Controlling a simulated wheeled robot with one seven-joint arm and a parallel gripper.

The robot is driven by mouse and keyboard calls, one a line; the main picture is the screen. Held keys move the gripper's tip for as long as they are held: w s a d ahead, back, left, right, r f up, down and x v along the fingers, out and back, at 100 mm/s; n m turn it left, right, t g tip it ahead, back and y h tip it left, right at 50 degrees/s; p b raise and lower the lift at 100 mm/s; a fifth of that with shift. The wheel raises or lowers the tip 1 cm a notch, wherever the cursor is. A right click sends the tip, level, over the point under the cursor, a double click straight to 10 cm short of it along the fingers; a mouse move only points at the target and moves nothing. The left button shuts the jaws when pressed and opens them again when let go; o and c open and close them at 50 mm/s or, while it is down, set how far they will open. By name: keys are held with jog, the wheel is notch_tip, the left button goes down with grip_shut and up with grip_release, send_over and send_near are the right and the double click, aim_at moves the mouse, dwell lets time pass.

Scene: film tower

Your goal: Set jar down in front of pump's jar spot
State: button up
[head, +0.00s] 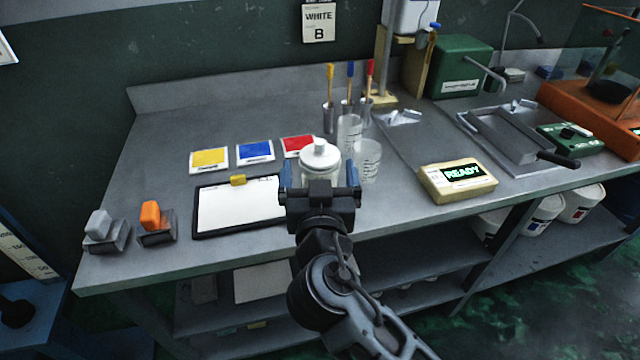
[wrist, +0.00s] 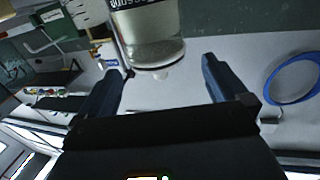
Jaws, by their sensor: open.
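The clear jar (head: 320,158) with a white lid stands on the grey bench, straight beyond my gripper. In the wrist view the jar (wrist: 150,30), with a dark printed label, shows at the top, partly cut off by the frame. My gripper (head: 319,176) is open, its two blue fingers apart. In the wrist view the jar lies beyond the fingertips (wrist: 163,70), with a gap and no visible contact. My gripper hides the jar's lower part in the head view. A tan stand with a white box (head: 412,14) is at the back; I cannot tell whether it is the pump.
Clear beakers (head: 366,160) stand close right of the jar. Brush cups (head: 329,118) are behind it. A white clipboard (head: 240,207) and colour cards (head: 255,152) lie left. A READY box (head: 458,182) sits right, with bare bench between it and the beakers.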

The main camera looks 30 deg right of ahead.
aim_at(320, 157)
jog(key=p+x, duration=0.2)
jog(key=x, duration=0.4)
jog(key=shift+d+r+p, duration=0.1)
jog(key=shift+d+p, duration=0.05)
jog(key=shift+p, duration=0.15)
jog(key=shift+w+d, duration=0.2)
jog(key=shift+w, duration=0.1)
grip_shut()
dwell(0.4)
